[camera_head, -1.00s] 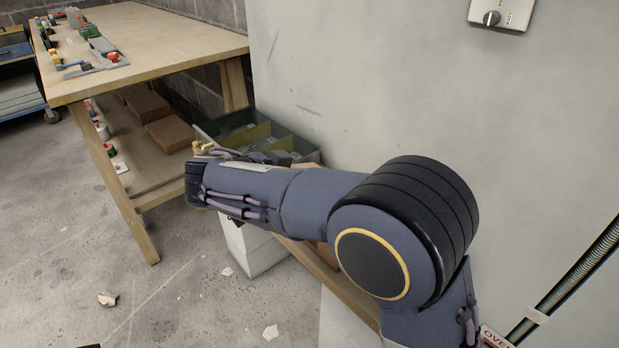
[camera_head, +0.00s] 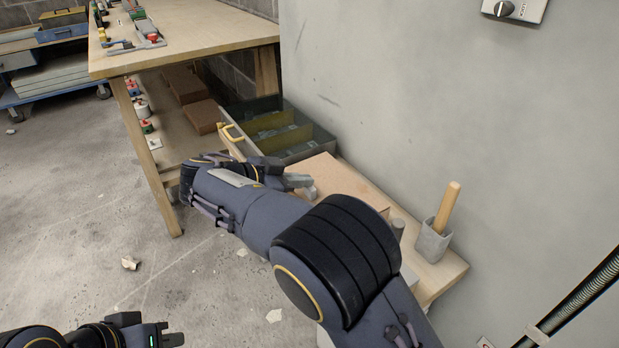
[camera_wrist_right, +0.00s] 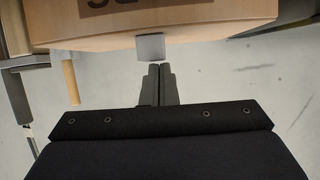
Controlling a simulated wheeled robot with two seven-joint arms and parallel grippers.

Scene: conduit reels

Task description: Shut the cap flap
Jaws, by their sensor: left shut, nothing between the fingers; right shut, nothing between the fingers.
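My right gripper (camera_head: 305,184) is at the end of the arm that reaches across the middle of the head view, over the low wooden bench. In the right wrist view its two fingers (camera_wrist_right: 160,72) are shut together and empty. A small grey tab (camera_wrist_right: 150,47) on the edge of a pale wooden piece (camera_wrist_right: 105,38) with a dark marked label is just beyond the fingertips. I cannot tell whether this tab is part of the cap flap; no flap is clearly seen in either view. My left gripper (camera_head: 170,340) is shut and empty at the bottom left, above the floor.
The low bench (camera_head: 440,270) stands against the grey wall panel (camera_head: 400,100). A grey cup (camera_head: 432,242) holding a wooden handle (camera_head: 447,208) stands on it. A compartmented bin (camera_head: 315,148) is behind the arm. A workbench (camera_head: 190,45) is at upper left; much floor is clear.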

